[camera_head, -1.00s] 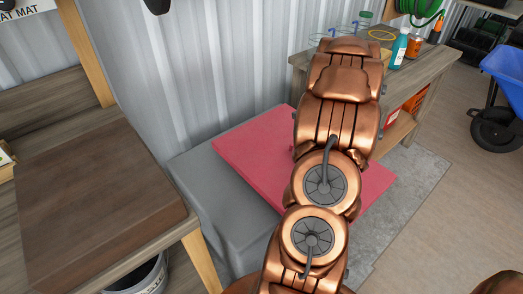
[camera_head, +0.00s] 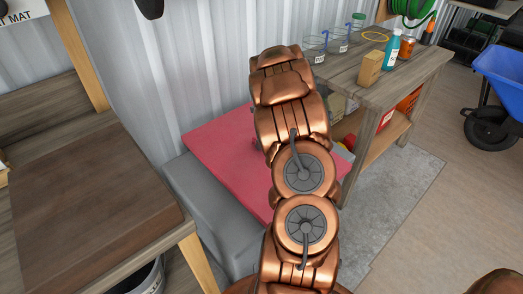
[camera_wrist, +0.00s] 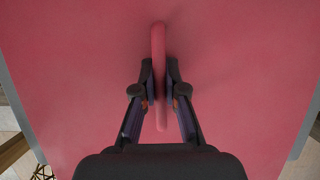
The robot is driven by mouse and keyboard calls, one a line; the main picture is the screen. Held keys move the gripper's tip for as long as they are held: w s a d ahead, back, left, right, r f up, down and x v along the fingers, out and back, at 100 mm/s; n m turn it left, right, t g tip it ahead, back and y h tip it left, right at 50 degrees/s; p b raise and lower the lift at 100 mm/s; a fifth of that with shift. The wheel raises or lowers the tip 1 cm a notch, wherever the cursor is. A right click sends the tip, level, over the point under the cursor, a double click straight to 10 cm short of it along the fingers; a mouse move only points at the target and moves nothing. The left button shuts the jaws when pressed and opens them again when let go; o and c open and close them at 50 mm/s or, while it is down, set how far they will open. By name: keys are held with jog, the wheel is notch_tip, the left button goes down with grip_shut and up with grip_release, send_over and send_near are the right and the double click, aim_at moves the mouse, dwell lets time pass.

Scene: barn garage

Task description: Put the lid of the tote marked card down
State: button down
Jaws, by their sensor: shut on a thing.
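A flat pink-red lid (camera_head: 213,143) lies over a grey tote (camera_head: 207,205) against the metal wall. In the wrist view the lid (camera_wrist: 70,80) fills most of the picture. My gripper (camera_wrist: 159,85) is shut on the lid's upright handle (camera_wrist: 158,45), with a finger on each side. In the head view my arm hides the gripper and the middle of the lid. The tote's grey side shows at the lid's left and front; whether the lid touches the rim all round I cannot tell. No card marking shows.
A wooden bench with a brown mat (camera_head: 90,190) stands at the left, with a bucket (camera_head: 145,280) under it. A wooden shelf table (camera_head: 350,75) holding jars, a box and bottles stands close to the right. A blue wheelbarrow (camera_head: 503,75) is far right.

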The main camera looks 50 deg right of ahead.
jog(key=shift+f, duration=1.6)
jog(key=c, duration=1.2)
grip_release()
jog(key=shift+c, duration=0.2)
jog(key=shift+s+r, duration=0.1)
jog(key=v, duration=1.2)
